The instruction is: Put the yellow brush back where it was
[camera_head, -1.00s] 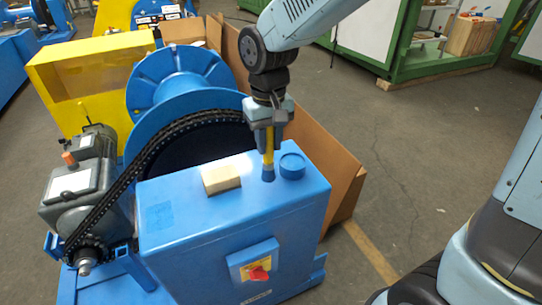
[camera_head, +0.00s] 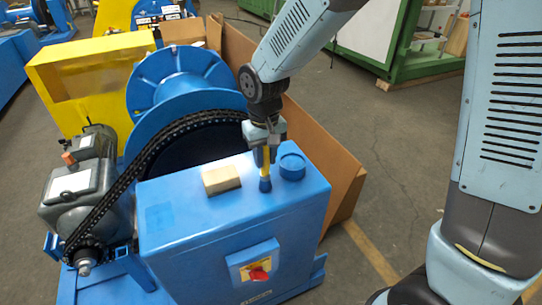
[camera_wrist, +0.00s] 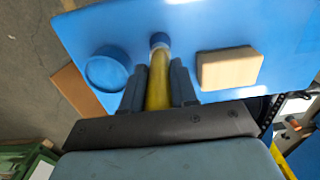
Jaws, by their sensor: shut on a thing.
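My gripper (camera_head: 264,150) is shut on the yellow brush (camera_head: 265,170). The brush points down, with its dark blue tip just over or touching the top of the blue cabinet (camera_head: 250,256); I cannot tell which. In the wrist view the brush's yellow handle (camera_wrist: 158,88) runs between my two fingers (camera_wrist: 158,90). A round blue cup or lid (camera_head: 292,166) stands on the cabinet to the right of the brush. A beige block (camera_head: 221,178) lies on the cabinet to the left of the brush.
A black chain (camera_head: 150,150) runs from the big blue drum (camera_head: 175,82) to the grey motor (camera_head: 80,190). A cardboard sheet (camera_head: 335,170) stands behind the cabinet. A red switch (camera_head: 259,274) is on its front.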

